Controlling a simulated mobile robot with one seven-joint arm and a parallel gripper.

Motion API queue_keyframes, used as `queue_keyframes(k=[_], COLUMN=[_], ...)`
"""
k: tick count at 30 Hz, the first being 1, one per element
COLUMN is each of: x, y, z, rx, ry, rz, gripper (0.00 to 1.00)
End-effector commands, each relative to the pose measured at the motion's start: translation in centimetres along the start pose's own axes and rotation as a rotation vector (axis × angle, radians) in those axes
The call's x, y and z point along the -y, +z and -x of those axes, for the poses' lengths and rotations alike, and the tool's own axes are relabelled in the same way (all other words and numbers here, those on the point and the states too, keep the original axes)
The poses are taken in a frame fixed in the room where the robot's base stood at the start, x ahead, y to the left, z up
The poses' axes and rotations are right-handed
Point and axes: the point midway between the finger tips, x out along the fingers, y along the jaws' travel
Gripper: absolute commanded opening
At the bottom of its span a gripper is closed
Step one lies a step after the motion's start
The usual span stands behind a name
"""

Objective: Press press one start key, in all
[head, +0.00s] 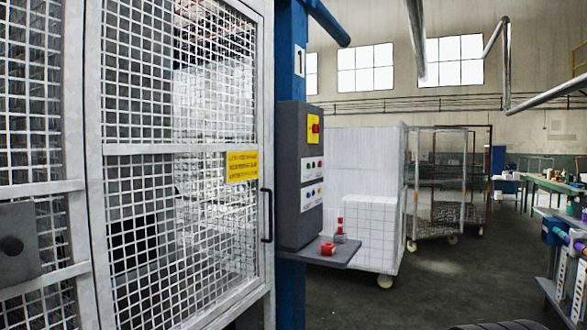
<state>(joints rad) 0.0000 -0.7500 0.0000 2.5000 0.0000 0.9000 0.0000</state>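Press one shows as a blue column (291,30) with a white sign reading "1" (299,61). A dark grey control box (292,150) is fixed to it right of the mesh door. Its right face bears a red switch on a yellow plate (314,128) and, below, two white plates, the upper (312,168) and the lower (312,195), with small coloured buttons. Green and red buttons show on the upper plate; the labels are too small to read, so I cannot tell which is the start key. My gripper is not in view.
A mesh door (180,170) with a black handle (266,215) fills the left. A grey shelf (318,256) juts below the box, holding a red object (327,248) and a red-and-grey one (340,230). Wheeled cages (404,200) stand behind. Floor (430,285) is open at right.

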Motion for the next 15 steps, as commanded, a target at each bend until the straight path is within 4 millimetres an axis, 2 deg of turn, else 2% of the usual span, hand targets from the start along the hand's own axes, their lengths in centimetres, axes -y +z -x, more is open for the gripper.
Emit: queue_keyframes(k=[1, 11, 15], x=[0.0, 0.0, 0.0], y=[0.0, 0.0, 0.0], z=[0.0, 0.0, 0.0], rx=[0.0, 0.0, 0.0], ry=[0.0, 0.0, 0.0], rz=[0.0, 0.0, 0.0], gripper=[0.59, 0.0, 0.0])
